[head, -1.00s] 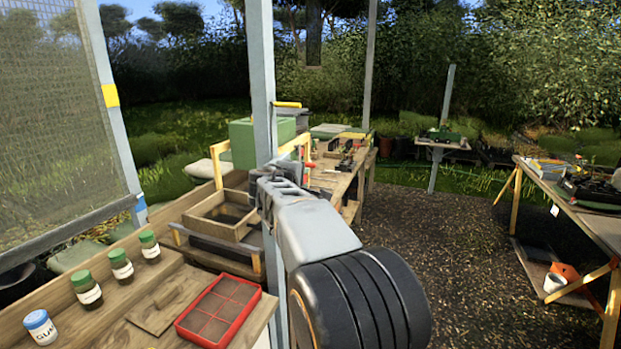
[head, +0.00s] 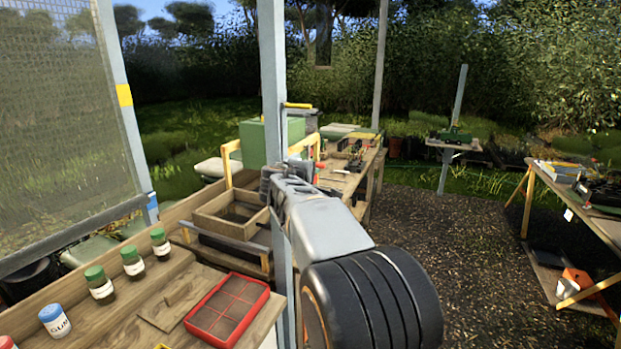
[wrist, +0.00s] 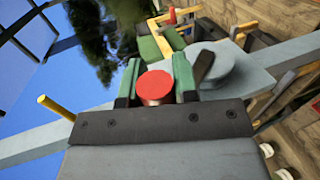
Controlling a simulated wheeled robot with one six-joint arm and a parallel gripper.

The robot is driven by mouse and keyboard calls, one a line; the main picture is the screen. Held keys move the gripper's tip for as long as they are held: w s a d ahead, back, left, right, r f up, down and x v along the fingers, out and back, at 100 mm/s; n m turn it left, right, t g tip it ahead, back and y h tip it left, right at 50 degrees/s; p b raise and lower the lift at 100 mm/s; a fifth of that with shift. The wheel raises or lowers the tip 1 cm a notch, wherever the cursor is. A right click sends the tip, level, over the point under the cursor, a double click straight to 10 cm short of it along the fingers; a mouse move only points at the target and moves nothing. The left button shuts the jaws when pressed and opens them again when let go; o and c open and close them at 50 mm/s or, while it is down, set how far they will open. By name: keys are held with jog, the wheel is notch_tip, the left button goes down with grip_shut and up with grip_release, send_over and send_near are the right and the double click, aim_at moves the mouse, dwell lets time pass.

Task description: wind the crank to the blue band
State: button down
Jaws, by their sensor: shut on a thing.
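The crank's red knob (wrist: 155,86) sits between the green jaws of my gripper (wrist: 157,75) in the wrist view, and the jaws are shut on it. A grey round hub (wrist: 208,68) shows beside it, near the pale grey post (head: 273,70). In the head view my wrist is against this post and hides the knob and jaws. At the left, a mesh screen (head: 50,120) hangs by a frame post with a yellow band (head: 124,95) and a lower blue band (head: 152,208). The screen's dark lower bar (head: 75,236) ends close to the blue band; exact alignment is unclear.
A wooden bench with green-lidded jars (head: 133,261), a blue-lidded jar (head: 54,320) and a red tray (head: 227,309) lies at front left. A yellow rod (head: 297,105) sticks out from the post. Another table (head: 580,205) stands right, with open gravel between.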

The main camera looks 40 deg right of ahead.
jog(key=shift+f, duration=0.1)
dwell(0.3)
jog(key=c, duration=0.9)
grip_release()
jog(key=b+v, duration=0.3)
jog(key=v, duration=1)
jog(key=shift+s+a+b, duration=0.2)
jog(key=shift+a+b, duration=0.1)
jog(key=shift+b, duration=0.1)
